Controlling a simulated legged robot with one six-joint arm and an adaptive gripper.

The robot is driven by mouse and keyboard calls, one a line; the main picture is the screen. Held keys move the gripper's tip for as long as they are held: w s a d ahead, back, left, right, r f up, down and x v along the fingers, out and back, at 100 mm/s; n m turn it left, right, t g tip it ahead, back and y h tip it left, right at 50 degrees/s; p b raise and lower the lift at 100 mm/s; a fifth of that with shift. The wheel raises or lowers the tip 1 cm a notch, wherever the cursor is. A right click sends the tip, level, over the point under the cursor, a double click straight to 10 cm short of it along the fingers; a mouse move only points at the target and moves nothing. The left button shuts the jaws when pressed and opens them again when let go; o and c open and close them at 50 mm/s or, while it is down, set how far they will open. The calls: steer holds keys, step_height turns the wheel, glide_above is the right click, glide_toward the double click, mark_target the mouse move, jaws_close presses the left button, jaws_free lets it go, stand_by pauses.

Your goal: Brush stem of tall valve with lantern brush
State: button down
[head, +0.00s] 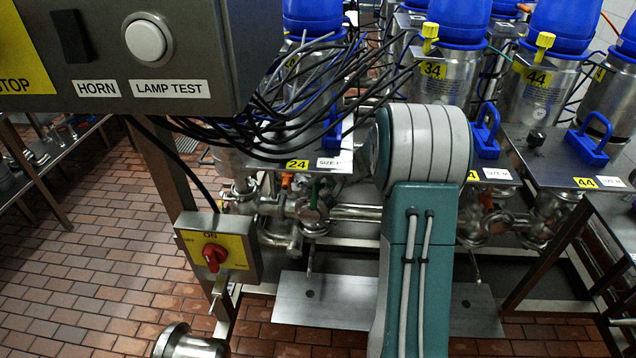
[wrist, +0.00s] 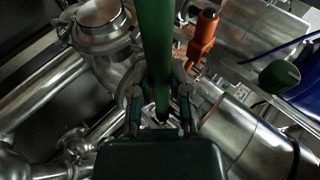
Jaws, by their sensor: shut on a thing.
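My gripper (wrist: 160,108) is at the bottom middle of the wrist view, its two fingers closed around a green rod, which I take to be the handle of the lantern brush (wrist: 155,45). The rod runs up out of the top of that view, and its bristles are not visible. I cannot tell which is the tall valve, and no stem is clearly visible. My gripper does not show clearly in the head view.
Steel pipes (wrist: 235,135) surround my gripper closely, with an orange part (wrist: 204,38) right of the rod. A control box (head: 130,60), hanging black cables (head: 300,95) and a yellow switch box (head: 217,250) are at left. The brick floor (head: 80,250) is open at lower left.

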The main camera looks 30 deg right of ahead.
steer(key=shift+w+d+f, duration=0.2)
steer(key=shift+w+d, duration=0.2)
steer(key=shift+w, duration=0.25)
steer(key=shift+s, duration=0.1)
steer(key=shift+s+a+r, duration=0.2)
steer(key=shift+s+a, duration=0.25)
steer(key=shift+s, duration=0.15)
steer(key=shift+w+d+r, duration=0.2)
steer(key=shift+w+d, duration=0.25)
steer(key=shift+w, duration=0.25)
steer(key=shift+s+d, duration=0.15)
steer(key=s+a, duration=0.7)
steer(key=s, duration=0.3)
steer(key=shift+s+a, duration=0.15)
steer(key=shift+s, duration=0.25)
stand_by(0.5)
steer(key=shift+s, duration=0.1)
stand_by(0.6)
